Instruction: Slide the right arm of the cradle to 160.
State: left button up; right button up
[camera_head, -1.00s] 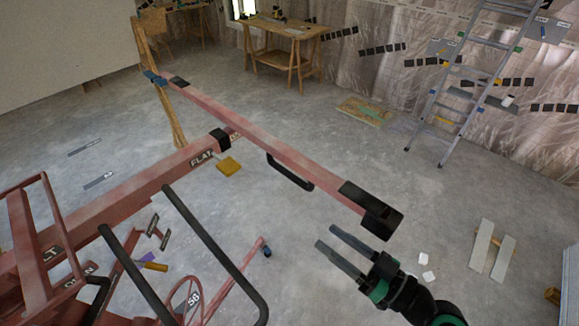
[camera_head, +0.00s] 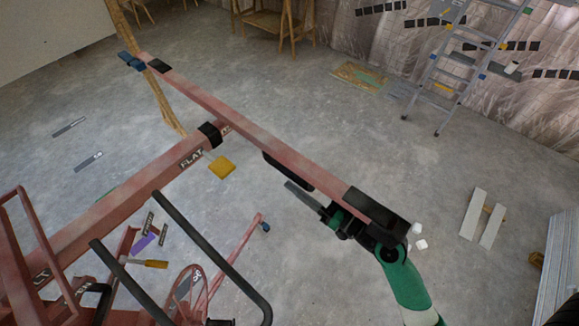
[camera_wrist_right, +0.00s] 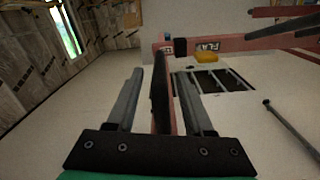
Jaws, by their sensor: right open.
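The cradle's right arm (camera_head: 300,165) is a long pale red bar with a black end cap (camera_head: 375,208) and a black handle (camera_head: 288,171) along its side. My right gripper (camera_head: 293,183) is beside and partly under the bar near the cap; one finger shows past the handle, the other is hidden. In the right wrist view the open fingers (camera_wrist_right: 160,74) stand either side of the red bar and its black handle (camera_wrist_right: 159,95), with gaps visible. No 160 mark is readable. My left gripper is not in view.
Black tubular rails (camera_head: 215,255) and a red handwheel (camera_head: 188,290) stand at the lower left. A yellow block (camera_head: 221,168) shows near the collar. A stepladder (camera_head: 460,60) is at the upper right, with white boards (camera_head: 482,217) on the floor. Open floor surrounds the bar.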

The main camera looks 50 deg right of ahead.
aim_at(271, 161)
jog(key=w, duration=0.4)
jog(key=shift+w+p, duration=0.1)
jog(key=shift+p, duration=0.2)
grip_shut()
dwell(1.1)
